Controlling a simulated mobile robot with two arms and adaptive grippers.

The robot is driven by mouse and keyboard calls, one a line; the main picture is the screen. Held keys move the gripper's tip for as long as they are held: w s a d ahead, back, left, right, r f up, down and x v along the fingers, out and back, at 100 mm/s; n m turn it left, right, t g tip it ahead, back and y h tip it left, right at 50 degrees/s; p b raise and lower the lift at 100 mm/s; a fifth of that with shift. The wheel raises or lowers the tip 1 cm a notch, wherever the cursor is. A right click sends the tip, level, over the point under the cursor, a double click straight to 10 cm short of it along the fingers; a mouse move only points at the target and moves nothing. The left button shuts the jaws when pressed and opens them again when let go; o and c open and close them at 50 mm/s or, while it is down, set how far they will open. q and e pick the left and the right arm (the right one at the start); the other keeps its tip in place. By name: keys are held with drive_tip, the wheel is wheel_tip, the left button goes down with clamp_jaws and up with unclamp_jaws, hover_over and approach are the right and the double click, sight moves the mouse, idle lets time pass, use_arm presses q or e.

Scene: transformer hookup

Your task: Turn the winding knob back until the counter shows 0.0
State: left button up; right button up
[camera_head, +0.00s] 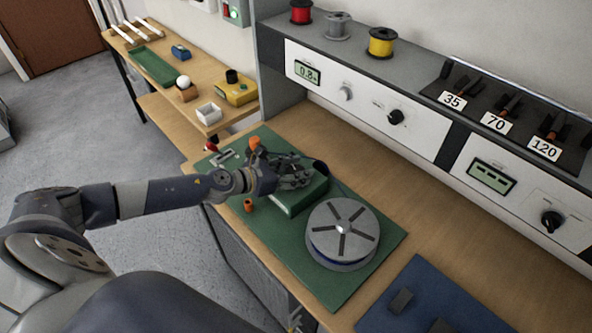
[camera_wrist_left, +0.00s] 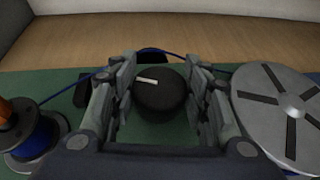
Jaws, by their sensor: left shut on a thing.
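The black winding knob (camera_wrist_left: 160,95) has a white mark that points left in the left wrist view. My left gripper (camera_wrist_left: 161,100) has its fingers on both sides of the knob and is shut on it. In the head view my left gripper (camera_head: 296,178) is over the green box (camera_head: 304,197) and hides the knob. A display (camera_head: 307,72) on the back panel seems to read about 0.8; its small digits are hard to read. A silver reel (camera_head: 342,230) with dark slots stands beside the box. My right gripper is not in view.
A small spool of blue wire (camera_wrist_left: 35,138) stands left of the gripper in the left wrist view. A second display (camera_head: 491,178) seems to show dashes. A blue mat (camera_head: 420,300) lies at the front right. The bench (camera_head: 395,190) behind the green mat is clear.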

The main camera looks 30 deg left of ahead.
use_arm(q)
drive_tip(key=shift+r+p, duration=0.1)
drive_tip(key=shift+p, duration=0.2)
drive_tip(key=n+y+p, duration=0.2)
drive_tip(key=p, duration=0.2)
drive_tip(key=n+t+y+p, duration=0.1)
drive_tip(key=n+y+p, duration=0.1)
drive_tip(key=y+p, duration=0.1)
drive_tip(key=shift+d+r+n+p, duration=0.15)
drive_tip(key=shift+n+p, duration=0.15)
drive_tip(key=shift+p, duration=0.5)
drive_tip(key=shift+n+y, duration=0.4)
drive_tip(key=shift+y, duration=0.1)
drive_tip(key=n+y, duration=0.1)
drive_tip(key=n+y+p, duration=0.1)
drive_tip(key=y, duration=0.1)
drive_tip(key=shift+f+n, duration=0.25)
drive_tip(key=shift+n, duration=0.15)
drive_tip(key=n+g+y, duration=0.1)
drive_tip(key=n+y, duration=0.2)
drive_tip(key=y, duration=0.1)
drive_tip(key=shift+n+g, duration=0.3)
drive_tip(key=n+g+y+b, duration=0.1)
drive_tip(key=n+g+y, duration=0.1)
drive_tip(key=n+y, duration=0.1)
drive_tip(key=shift+f+g, duration=0.1)
drive_tip(key=shift+g, duration=0.2)
drive_tip(key=shift+a+n+g+y+b, duration=0.2)
drive_tip(key=shift+n+g+y+b, duration=0.4)
drive_tip(key=shift+n+g+y, duration=0.5)
